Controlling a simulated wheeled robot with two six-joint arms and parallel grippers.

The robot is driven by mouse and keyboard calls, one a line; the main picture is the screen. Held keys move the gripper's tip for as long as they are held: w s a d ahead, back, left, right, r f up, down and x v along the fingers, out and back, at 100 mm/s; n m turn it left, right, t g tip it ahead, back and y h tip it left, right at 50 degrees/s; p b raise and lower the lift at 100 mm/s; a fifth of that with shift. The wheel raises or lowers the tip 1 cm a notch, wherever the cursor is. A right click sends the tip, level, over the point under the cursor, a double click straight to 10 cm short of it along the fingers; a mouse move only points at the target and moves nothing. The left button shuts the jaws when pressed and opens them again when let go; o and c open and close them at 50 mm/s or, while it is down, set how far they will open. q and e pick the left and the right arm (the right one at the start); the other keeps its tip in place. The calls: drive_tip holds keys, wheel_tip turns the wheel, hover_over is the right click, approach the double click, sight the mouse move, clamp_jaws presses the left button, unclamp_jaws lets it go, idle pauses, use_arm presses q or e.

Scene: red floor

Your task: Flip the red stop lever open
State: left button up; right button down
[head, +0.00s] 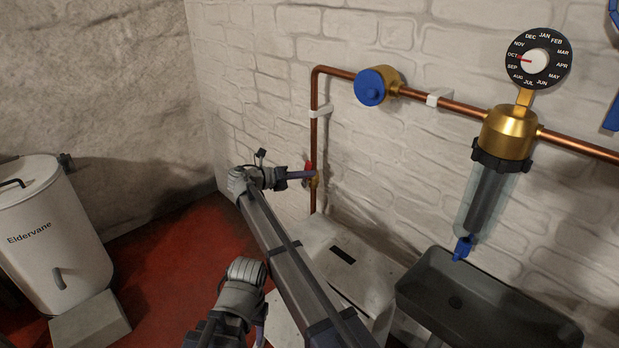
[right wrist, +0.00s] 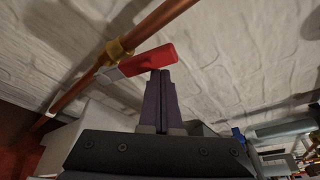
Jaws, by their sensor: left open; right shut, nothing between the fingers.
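The red stop lever (head: 309,167) sits on a brass valve (head: 313,181) on the vertical copper pipe. In the right wrist view the lever's red handle (right wrist: 150,60) sticks out from the brass valve body, at an angle to the pipe. My right gripper (head: 312,174) is shut and empty. Its purple fingertips (right wrist: 160,73) are right at the handle's lower edge near its free end; I cannot tell whether they touch. My left gripper (head: 261,335) is low at the bottom edge of the head view, open, away from the lever, its fingers mostly hidden.
The copper pipe bends right along the white brick wall to a blue-capped valve (head: 371,87) and a brass filter (head: 507,135) with a month dial (head: 538,59). A grey basin (head: 420,285) and a white box (head: 375,265) stand below. A white canister (head: 55,245) is left.

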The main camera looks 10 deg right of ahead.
use_arm(q)
drive_tip(key=shift+r, duration=0.4)
use_arm(e)
drive_tip(key=shift+w+a+r, duration=0.2)
drive_tip(key=shift+w+a, duration=0.1)
drive_tip(key=shift+w, duration=0.15)
drive_tip(key=shift+w+a+r, duration=0.15)
drive_tip(key=shift+w+a, duration=0.1)
drive_tip(key=shift+w, duration=0.15)
use_arm(q)
drive_tip(key=shift+p, duration=0.3)
use_arm(e)
drive_tip(key=shift+w+a+r, duration=0.1)
drive_tip(key=shift+w, duration=0.1)
